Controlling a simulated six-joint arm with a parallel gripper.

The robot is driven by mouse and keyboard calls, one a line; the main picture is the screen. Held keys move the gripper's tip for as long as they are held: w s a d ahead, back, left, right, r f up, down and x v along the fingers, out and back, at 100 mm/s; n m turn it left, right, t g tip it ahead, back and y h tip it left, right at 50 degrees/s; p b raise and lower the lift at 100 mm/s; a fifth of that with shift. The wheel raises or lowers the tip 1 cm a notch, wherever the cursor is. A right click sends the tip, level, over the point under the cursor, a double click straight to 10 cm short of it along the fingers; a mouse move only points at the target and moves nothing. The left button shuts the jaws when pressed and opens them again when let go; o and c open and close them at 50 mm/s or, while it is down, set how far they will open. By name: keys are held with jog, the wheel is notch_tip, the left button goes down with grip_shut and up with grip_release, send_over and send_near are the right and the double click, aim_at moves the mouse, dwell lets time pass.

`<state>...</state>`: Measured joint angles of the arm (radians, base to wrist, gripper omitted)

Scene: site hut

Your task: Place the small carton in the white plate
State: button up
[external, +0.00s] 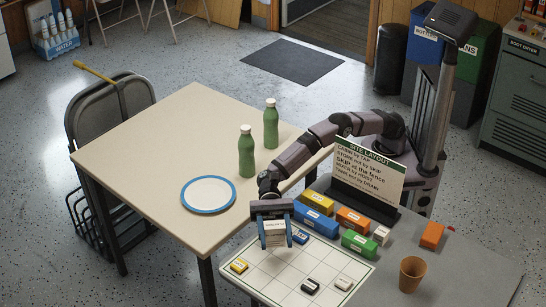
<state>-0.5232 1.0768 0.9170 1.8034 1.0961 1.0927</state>
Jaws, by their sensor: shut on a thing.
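My gripper (273,225) is shut on a small white carton (275,232) with dark lettering on its side. It holds the carton over the far left part of the gridded white board on the grey table. Whether the carton touches the board cannot be told. The white plate (208,193) with a blue rim lies empty on the beige table, to the left of and beyond my gripper.
Two green bottles (246,152) (271,124) stand upright beyond the plate. Colored blocks (317,222), a site layout sign (368,170) and a brown cup (411,274) are on the grey table. The gridded board (262,277) carries a few small blocks. The beige table is otherwise clear.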

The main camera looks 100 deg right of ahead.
aim_at(274, 222)
jog(key=shift+f, duration=2.65)
jog(key=shift+f, duration=0.15)
jog(key=o, duration=1.1)
jog(key=shift+c, duration=0.2)
jog(key=d, duration=0.4)
jog(key=shift+d, duration=0.25)
jog(key=r, duration=0.5)
jog(key=shift+d+r, duration=0.2)
jog(key=shift+d, duration=0.05)
jog(key=shift+r, duration=0.95)
jog(key=c, duration=0.4)
